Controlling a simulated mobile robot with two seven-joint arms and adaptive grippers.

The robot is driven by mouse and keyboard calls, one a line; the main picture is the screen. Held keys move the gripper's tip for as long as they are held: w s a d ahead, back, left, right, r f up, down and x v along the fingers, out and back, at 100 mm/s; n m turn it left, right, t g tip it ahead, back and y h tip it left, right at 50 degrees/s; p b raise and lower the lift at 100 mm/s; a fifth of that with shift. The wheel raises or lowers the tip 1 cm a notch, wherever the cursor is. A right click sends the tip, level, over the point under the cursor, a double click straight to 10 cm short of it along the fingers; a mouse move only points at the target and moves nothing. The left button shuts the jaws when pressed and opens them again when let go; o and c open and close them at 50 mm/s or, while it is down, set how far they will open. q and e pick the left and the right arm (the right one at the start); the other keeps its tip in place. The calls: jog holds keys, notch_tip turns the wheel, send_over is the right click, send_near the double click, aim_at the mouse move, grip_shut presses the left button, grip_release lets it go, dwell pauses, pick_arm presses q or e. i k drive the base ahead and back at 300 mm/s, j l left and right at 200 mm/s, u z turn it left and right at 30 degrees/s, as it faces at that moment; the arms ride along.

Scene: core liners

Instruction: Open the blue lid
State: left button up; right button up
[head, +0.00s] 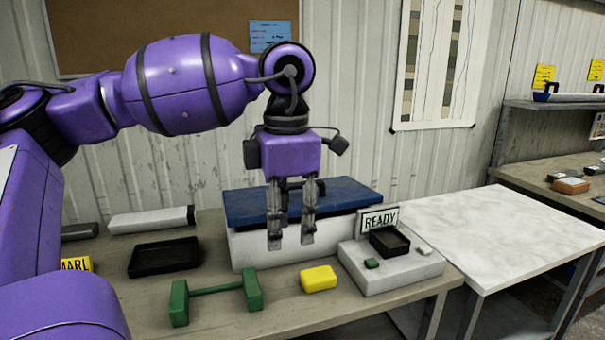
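The blue lid (345,192) lies flat and closed on a white box (262,248) at the back of the table. A dark handle (291,184) stands on top of the lid, partly hidden behind my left gripper. My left gripper (290,240) points down in front of the box, its two fingers apart with nothing between them. I cannot tell from this view how far the fingers are from the lid. My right gripper is not in view.
A green dumbbell-shaped piece (216,290), a yellow block (318,279) and a black tray (164,257) lie on the table (260,322). A white device (390,265) with a READY sign (379,220) stands right of the box. A bare white table (480,235) is further right.

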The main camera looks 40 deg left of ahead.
aim_at(243, 207)
jog(key=i+j, duration=0.5)
jog(key=j, duration=0.15)
jog(key=i+j, duration=0.5)
jog(key=j, duration=0.15)
